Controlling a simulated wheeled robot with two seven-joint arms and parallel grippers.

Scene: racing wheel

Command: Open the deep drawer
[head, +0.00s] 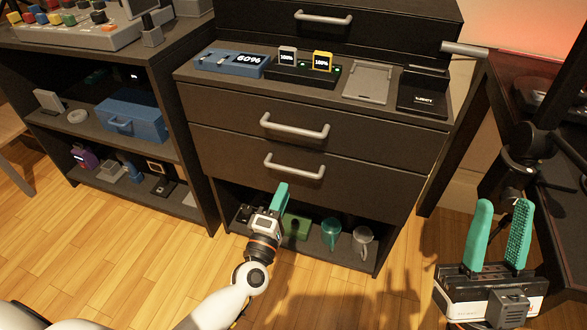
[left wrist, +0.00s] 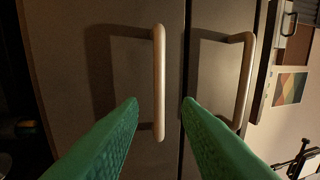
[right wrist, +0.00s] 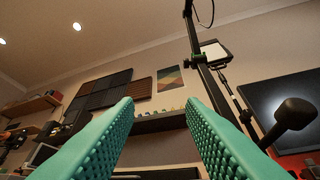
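The lower closed drawer (head: 300,185) of the dark cabinet has the tallest front and looks like the deep drawer. Its pale bar handle (head: 294,167) also shows upright in the turned left wrist view (left wrist: 159,85). My left gripper (head: 279,197) is just below and in front of this handle. In the left wrist view its green fingers (left wrist: 162,101) are open, with the bar lined up between them; contact is not visible. My right gripper (head: 504,203) is open and empty at the right, away from the cabinet; its fingers also show in the right wrist view (right wrist: 160,104).
Another drawer handle (head: 294,126) is just above, and a higher one (head: 323,18) sits near the top. A side shelf (head: 100,130) stands left; a desk is at right.

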